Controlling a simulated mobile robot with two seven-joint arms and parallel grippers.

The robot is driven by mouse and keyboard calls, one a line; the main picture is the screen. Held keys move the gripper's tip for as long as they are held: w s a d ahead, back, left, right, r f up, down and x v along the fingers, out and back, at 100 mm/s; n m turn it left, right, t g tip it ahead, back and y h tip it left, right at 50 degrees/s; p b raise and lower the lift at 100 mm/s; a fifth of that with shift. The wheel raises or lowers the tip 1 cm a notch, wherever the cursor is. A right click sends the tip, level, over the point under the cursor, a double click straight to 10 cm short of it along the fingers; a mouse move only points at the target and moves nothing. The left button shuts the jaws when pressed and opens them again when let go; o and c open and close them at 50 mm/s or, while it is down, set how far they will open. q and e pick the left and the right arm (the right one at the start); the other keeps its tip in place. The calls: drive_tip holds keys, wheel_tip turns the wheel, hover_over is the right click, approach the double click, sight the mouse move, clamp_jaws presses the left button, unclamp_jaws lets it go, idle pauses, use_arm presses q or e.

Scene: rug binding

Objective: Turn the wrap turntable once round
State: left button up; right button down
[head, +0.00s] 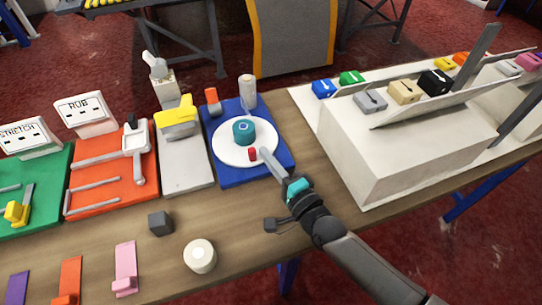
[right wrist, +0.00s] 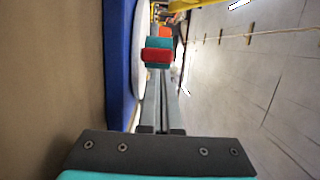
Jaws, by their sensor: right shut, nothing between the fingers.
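The wrap turntable is a white disc (head: 228,154) on a blue base (head: 234,176), in the middle of the head view. A teal roll or bundle (head: 243,132) sits at the disc's centre. A red peg (head: 252,154) stands near the disc's front edge. My right gripper (head: 265,154) is shut and empty, with its fingertips just right of the red peg. In the right wrist view the red peg (right wrist: 157,55) shows just beyond the fingertips (right wrist: 160,78), with teal behind it. I cannot tell whether they touch. My left gripper is not in view.
A tall pale cylinder (head: 248,91) and a red-topped post (head: 212,101) stand at the base's back edge. A yellow-topped device (head: 178,120) is left. A large white box (head: 395,150) is right. A dark cube (head: 160,224) and white roll (head: 200,256) lie in front.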

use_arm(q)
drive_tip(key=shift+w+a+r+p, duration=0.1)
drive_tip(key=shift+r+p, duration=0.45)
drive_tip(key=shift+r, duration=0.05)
use_arm(e)
drive_tip(key=shift+s+a+m+t+h, duration=0.4)
drive_tip(key=shift+a+m+t+h, duration=0.2)
drive_tip(key=shift+m+h, duration=0.4)
drive_tip(key=shift+a, duration=0.1)
